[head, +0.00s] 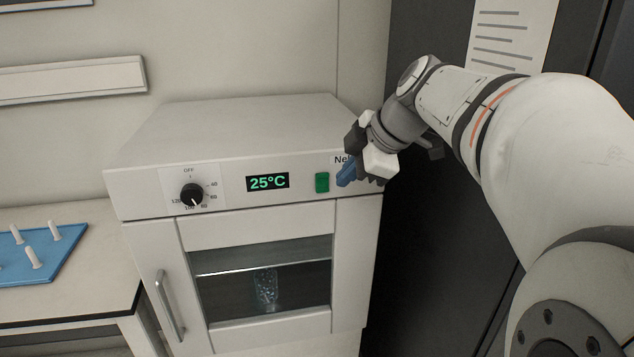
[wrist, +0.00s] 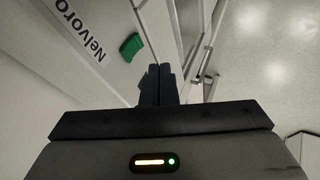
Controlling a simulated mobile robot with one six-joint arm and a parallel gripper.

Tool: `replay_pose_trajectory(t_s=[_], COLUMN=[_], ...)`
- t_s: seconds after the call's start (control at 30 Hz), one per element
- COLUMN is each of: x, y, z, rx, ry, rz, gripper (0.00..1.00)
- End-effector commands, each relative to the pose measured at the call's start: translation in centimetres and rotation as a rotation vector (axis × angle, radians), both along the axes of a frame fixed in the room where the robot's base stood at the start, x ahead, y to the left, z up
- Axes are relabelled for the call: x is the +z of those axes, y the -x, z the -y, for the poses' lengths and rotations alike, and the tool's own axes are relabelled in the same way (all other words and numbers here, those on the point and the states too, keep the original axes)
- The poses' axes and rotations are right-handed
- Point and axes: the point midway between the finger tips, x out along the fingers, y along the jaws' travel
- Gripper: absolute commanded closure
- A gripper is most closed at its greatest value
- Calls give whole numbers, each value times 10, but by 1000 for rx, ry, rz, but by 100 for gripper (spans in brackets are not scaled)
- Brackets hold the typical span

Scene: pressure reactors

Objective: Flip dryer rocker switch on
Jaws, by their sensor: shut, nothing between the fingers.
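The dryer (head: 240,130) is a white box with a glass-windowed door. Its front panel carries a green rocker switch (head: 322,182), right of the lit display (head: 267,182) reading 25°C. In the wrist view the green switch (wrist: 131,46) shows at the upper left, ahead of the fingertips. My gripper (head: 345,178) is just right of the switch in the head view, its blue fingers close to the panel. The fingers (wrist: 158,72) are together with nothing between them. A small gap shows between fingertips and switch. Which side of the rocker is pressed cannot be told.
A black dial (head: 191,195) sits on the panel's left. The door has a metal handle (head: 169,305), and a glass vessel (head: 265,287) stands inside. A blue pegged tray (head: 62,262) lies on the bench at left. A dark cabinet (head: 420,250) stands right of the dryer.

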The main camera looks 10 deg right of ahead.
Motion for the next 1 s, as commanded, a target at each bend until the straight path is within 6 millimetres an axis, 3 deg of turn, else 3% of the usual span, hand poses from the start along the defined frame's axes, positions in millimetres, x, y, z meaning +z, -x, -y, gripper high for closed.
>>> replay_pose_trajectory(t_s=[0.1,0.33,1.0], x=[22,45,51], y=[11,24,26], z=[10,20,22], rx=[-3,-1,0], ry=[1,-1,-3], rz=[3,1,-22], gripper=[100,100,100])
